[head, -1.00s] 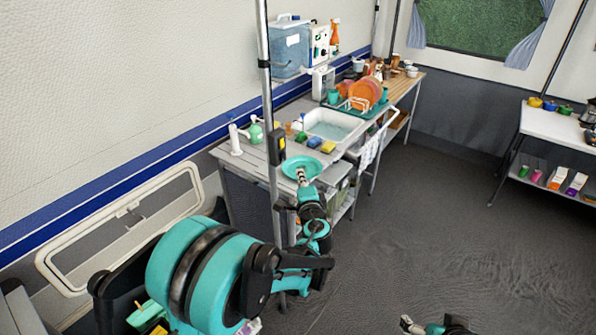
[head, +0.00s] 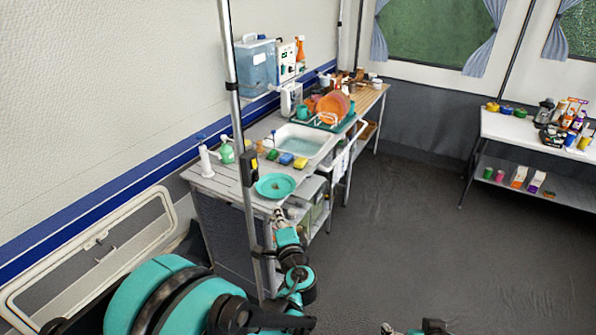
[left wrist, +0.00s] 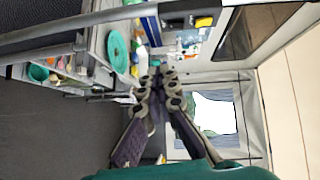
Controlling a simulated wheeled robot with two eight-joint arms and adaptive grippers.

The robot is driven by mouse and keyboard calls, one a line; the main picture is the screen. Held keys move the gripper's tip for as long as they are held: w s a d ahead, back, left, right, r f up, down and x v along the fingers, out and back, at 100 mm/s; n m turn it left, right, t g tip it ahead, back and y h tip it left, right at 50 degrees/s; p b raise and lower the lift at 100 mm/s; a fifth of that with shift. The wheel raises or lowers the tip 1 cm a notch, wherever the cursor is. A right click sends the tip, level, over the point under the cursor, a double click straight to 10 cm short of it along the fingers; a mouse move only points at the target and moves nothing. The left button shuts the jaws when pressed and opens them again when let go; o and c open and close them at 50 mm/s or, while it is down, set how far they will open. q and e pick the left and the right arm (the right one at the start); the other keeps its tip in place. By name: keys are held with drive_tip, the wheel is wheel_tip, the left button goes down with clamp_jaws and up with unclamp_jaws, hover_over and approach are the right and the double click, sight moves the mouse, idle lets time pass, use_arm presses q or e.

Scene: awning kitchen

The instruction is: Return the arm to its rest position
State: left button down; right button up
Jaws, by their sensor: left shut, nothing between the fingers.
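My left gripper (head: 279,214) is just in front of the near corner of the counter, next to a round teal plate (head: 276,185). The plate lies at the counter's front edge, apart from the fingers. In the left wrist view the fingers (left wrist: 160,72) come together with nothing between them, and the plate (left wrist: 118,50) shows to their left. My right gripper (head: 388,328) only peeks in at the bottom edge, too little to tell its state.
A metal pole (head: 240,120) stands close beside my left arm. The counter (head: 230,180) holds a sink (head: 303,142), sponges, bottles and a dish rack. A white table (head: 510,128) stands at the right. The grey floor (head: 400,240) between is clear.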

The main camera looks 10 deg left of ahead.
use_arm(q)
drive_tip(key=s+a+n+g+h, duration=0.1)
drive_tip(key=s+a+n+g, duration=0.45)
drive_tip(key=s, duration=0.55)
drive_tip(key=s+d+f+n+g+h, duration=0.1)
drive_tip(key=s+d+f+n+h, duration=0.1)
drive_tip(key=s, duration=0.5)
drive_tip(key=s+d+f+n+g+h, duration=0.1)
drive_tip(key=s+n+h, duration=0.3)
drive_tip(key=s, duration=0.4)
drive_tip(key=shift+s+d+f+g, duration=0.2)
drive_tip(key=shift+d+f+g, duration=0.2)
drive_tip(key=shift+d, duration=0.3)
drive_tip(key=shift+n, duration=0.25)
